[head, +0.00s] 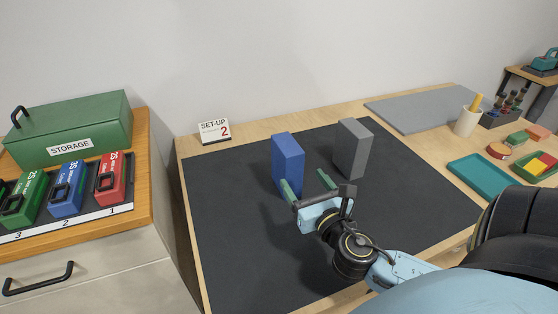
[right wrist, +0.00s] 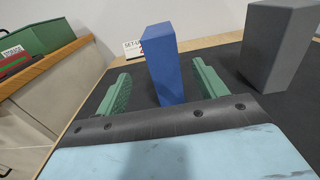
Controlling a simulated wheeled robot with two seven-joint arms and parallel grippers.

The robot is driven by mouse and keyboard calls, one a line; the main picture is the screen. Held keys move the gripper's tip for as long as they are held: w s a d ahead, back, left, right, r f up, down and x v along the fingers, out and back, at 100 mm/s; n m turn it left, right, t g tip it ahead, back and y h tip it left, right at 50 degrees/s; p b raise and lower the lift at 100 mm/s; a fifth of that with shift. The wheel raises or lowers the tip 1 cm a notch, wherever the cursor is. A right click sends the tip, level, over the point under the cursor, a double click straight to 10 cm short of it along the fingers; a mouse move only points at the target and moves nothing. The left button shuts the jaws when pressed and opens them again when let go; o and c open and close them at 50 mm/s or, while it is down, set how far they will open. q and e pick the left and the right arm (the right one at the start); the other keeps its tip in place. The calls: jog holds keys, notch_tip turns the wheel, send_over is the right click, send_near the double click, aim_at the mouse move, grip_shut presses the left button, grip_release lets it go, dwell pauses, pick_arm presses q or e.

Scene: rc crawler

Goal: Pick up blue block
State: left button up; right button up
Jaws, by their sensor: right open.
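The blue block (head: 288,160) stands upright on the dark mat (head: 228,220) in the head view. In the right wrist view the blue block (right wrist: 165,68) shows between and beyond the two green fingers. My right gripper (head: 307,184) is open and empty, its fingers pointing toward the block. In the head view its left finger overlaps the block's lower edge; I cannot tell whether they touch. The open right gripper also shows in the right wrist view (right wrist: 160,90). My left gripper is not in view.
A grey block (head: 353,148) stands upright to the right of the blue one. A set-up sign (head: 214,131) is behind left. A storage box (head: 75,130) and coloured cases (head: 67,190) sit on the left cabinet. A teal tray (head: 483,176) lies right. The mat's left part is clear.

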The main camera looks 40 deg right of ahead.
aim_at(295, 166)
jog(key=x, duration=0.7)
jog(key=shift+b, duration=0.3)
jog(key=shift+b+x, duration=0.4)
jog(key=shift+x, duration=1.75)
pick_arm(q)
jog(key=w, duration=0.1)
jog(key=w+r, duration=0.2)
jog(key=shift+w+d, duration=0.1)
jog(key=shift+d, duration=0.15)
pick_arm(e)
jog(key=shift+d+r, duration=0.1)
jog(key=shift+r, duration=0.1)
jog(key=c, duration=1.4)
